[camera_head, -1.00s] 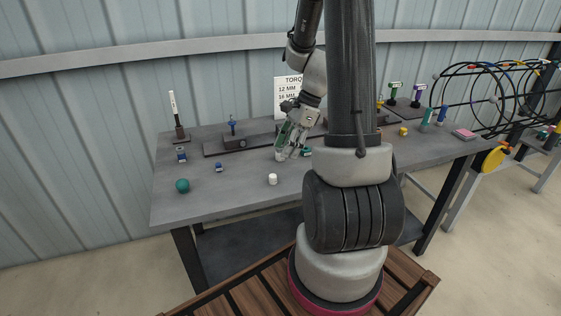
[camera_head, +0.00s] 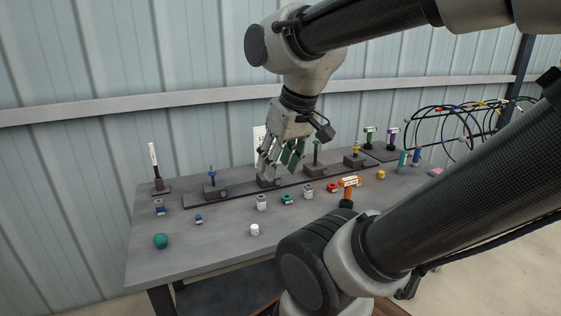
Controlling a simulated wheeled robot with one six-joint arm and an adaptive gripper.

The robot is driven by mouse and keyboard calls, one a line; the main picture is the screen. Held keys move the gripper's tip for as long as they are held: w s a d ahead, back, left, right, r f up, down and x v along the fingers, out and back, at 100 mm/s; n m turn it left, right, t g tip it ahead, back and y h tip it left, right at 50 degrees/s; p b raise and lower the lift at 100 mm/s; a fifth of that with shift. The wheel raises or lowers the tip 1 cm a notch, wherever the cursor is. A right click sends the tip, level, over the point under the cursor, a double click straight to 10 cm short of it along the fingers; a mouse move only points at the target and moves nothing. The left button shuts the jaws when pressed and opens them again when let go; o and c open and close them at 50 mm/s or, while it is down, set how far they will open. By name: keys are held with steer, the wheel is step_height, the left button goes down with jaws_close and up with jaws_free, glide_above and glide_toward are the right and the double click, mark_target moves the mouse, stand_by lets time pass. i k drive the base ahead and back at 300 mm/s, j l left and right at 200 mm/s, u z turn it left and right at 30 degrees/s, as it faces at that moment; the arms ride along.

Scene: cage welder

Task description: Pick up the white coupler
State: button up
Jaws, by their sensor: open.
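A small plain white cylinder (camera_head: 255,230) stands upright near the front of the grey table. Behind it is a white-grey collar-like piece (camera_head: 262,202) with darker marks. I cannot tell for certain which of the two is the white coupler. My gripper (camera_head: 277,168) is open and points down above the long dark rail, behind and above both pieces, apart from them.
The dark rail (camera_head: 235,190) holds upright coloured posts. The front left is mostly clear.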

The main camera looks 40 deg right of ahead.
mark_target(261, 198)
steer(key=z, duration=0.85)
